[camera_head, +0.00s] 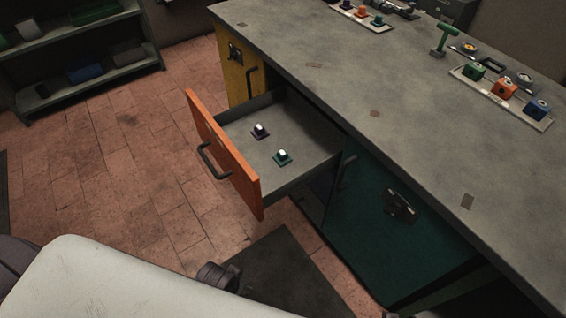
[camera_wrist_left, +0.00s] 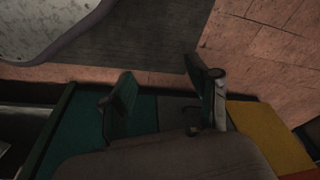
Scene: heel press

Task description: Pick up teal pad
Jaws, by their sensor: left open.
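The teal pad (camera_head: 283,158) is a small square base with a pale knob on top. It lies in the pulled-out drawer (camera_head: 230,129), nearer the front right part of the drawer floor. A dark navy pad (camera_head: 260,131) of the same shape lies behind it to the left, apart from it. My left gripper (camera_wrist_left: 165,78) shows in the left wrist view with its two fingers spread and nothing between them. The teal pad cannot be made out in that view. My left gripper's fingers are not seen in the head view. My right gripper is in neither view.
The drawer has an orange front (camera_head: 222,155) with a dark handle, and sits below a long grey worktop (camera_head: 330,75). A green cabinet door (camera_head: 375,225) stands to its right. Trays with coloured blocks (camera_head: 503,87) lie on the worktop. Tiled floor (camera_head: 130,160) is clear at left.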

